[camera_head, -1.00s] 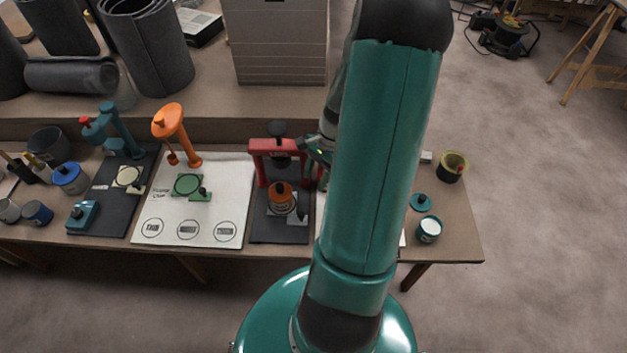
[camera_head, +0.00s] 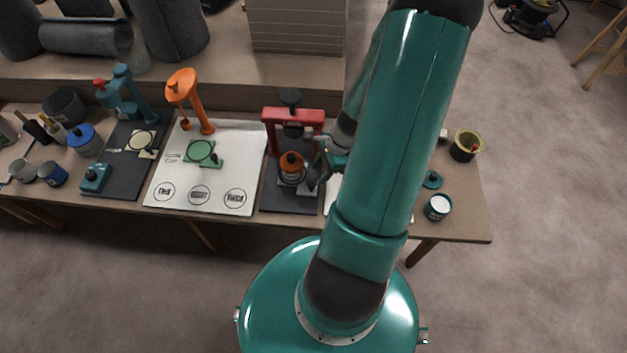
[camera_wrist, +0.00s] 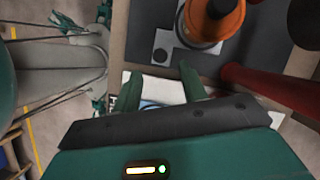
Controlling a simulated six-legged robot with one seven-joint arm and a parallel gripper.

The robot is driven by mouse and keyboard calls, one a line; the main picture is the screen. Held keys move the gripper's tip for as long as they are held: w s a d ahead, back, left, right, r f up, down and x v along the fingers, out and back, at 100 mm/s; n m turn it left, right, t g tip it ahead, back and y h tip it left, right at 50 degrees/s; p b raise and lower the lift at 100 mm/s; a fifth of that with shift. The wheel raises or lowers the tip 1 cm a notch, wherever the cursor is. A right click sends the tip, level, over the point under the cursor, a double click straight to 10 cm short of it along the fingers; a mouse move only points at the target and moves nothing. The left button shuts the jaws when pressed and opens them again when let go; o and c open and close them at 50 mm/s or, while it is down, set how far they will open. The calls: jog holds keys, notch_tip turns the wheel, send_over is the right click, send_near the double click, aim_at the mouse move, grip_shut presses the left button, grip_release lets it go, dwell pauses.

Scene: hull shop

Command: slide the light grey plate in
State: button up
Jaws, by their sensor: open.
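The light grey plate (camera_head: 303,186) lies low on the dark base of the red press (camera_head: 272,135), at the base's near right part. An orange round piece with a dark top (camera_head: 291,165) stands over it and hides part of it. In the wrist view the plate (camera_wrist: 166,38) shows a tab with a dark round knob at its end. My gripper (camera_head: 321,172) is just right of the plate. In the wrist view my gripper (camera_wrist: 161,90) is open, its two fingers pointing toward the tab, apart from it and with nothing between them.
The red press's upright (camera_wrist: 262,88) stands close to my gripper's right in the wrist view. A white board (camera_head: 212,190) with a green plate and an orange stand lies to the left. A white-topped pot (camera_head: 438,207) and a yellow-rimmed pot (camera_head: 466,145) stand at right.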

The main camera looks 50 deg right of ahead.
aim_at(312, 184)
jog(key=x, duration=0.6)
jog(key=shift+c, duration=0.4)
